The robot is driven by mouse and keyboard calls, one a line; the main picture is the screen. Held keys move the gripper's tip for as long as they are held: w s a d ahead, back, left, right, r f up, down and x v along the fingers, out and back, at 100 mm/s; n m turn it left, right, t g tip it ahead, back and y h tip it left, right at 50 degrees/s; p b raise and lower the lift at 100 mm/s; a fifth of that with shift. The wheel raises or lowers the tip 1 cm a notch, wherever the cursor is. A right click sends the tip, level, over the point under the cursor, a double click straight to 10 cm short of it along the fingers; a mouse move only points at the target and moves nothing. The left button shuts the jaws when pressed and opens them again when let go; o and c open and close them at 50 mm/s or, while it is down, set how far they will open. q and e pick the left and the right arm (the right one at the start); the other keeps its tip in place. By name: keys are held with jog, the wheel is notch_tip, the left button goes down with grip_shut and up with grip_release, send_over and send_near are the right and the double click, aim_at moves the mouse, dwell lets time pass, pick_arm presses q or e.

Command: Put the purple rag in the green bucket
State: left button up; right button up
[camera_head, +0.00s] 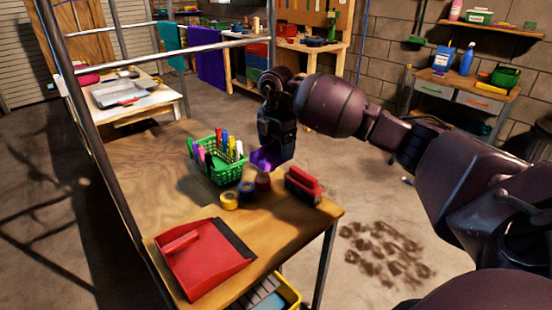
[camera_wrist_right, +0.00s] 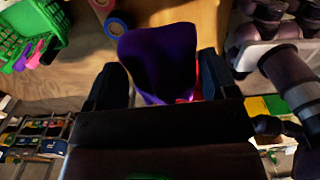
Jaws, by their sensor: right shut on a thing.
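The purple rag (camera_head: 264,158) is at the tip of my right gripper (camera_head: 276,148) in the head view, over the far right edge of the wooden table. In the right wrist view the purple rag (camera_wrist_right: 158,48) sits between the two dark fingers of my right gripper (camera_wrist_right: 160,85), which is shut on it. A green basket (camera_head: 226,174) with several coloured markers stands on the table, just left of the gripper. It also shows in the right wrist view (camera_wrist_right: 22,28). I cannot make out a clear green bucket. My left gripper is not in view.
On the table (camera_head: 130,165) are tape rolls (camera_head: 229,200), a red brush (camera_head: 303,186) and a red dustpan (camera_head: 204,262). A metal upright (camera_head: 83,95) rises at its left. A purple cloth (camera_head: 211,71) hangs behind. Floor right of the table is open, with dirt marks.

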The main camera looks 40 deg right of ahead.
jog(key=shift+r, duration=0.55)
jog(key=shift+n, duration=0.3)
